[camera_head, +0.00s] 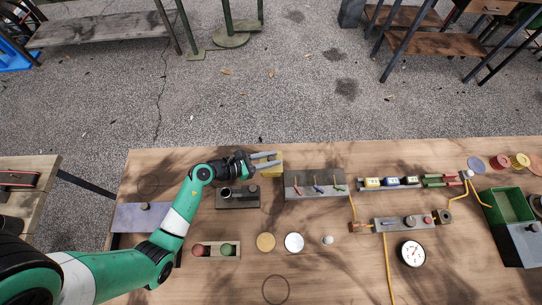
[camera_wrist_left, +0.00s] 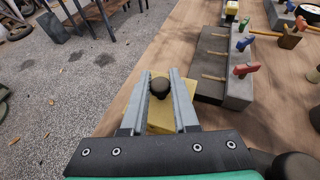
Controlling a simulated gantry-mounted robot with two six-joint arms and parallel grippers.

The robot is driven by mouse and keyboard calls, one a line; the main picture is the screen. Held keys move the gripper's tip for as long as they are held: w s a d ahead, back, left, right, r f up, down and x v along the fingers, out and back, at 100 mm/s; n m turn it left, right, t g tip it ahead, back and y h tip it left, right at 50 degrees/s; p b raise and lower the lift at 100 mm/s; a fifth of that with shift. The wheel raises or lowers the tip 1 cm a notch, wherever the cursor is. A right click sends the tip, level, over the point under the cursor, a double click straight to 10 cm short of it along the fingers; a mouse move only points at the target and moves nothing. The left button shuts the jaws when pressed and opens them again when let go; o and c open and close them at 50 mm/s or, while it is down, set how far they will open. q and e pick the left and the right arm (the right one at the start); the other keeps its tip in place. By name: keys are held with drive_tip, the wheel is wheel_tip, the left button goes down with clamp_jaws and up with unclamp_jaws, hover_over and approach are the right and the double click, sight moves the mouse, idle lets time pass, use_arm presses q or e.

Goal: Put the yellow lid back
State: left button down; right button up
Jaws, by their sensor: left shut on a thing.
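The yellow lid (camera_head: 276,172) is a flat yellow plate with a round black knob (camera_wrist_left: 160,87) on top. In the head view it is at the table's back edge, left of the grey block with coloured levers. My left gripper (camera_head: 267,160) comes in from the left above it. In the left wrist view the gripper (camera_wrist_left: 161,88) is shut on the knob, with a finger on each side, and the yellow plate lies below the fingers. Whether the lid touches the table is hard to tell. My right gripper is in neither view.
A dark block with a cylinder (camera_head: 238,203) sits beneath my left wrist. The lever block (camera_head: 314,190) stands close to the lid's right. A green box (camera_head: 510,207) stands far right. Small discs (camera_head: 265,242) lie nearer the front, with bare wood around them.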

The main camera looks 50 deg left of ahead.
sight(271, 158)
use_arm(q)
drive_tip(key=shift+f+b, duration=0.35)
drive_tip(key=shift+f, duration=0.2)
drive_tip(key=c, duration=0.7)
unclamp_jaws()
drive_tip(key=shift+r, duration=0.1)
drive_tip(key=s+r+p, duration=0.1)
drive_tip(key=s+a+r+p, duration=0.1)
drive_tip(key=shift+s+r, duration=0.2)
drive_tip(key=shift+s, duration=0.1)
drive_tip(key=p+v, duration=0.1)
drive_tip(key=v, duration=0.8)
drive_tip(key=shift+d+f+p, duration=0.1)
drive_tip(key=shift+f+p, duration=0.05)
drive_tip(key=shift+p, duration=0.2)
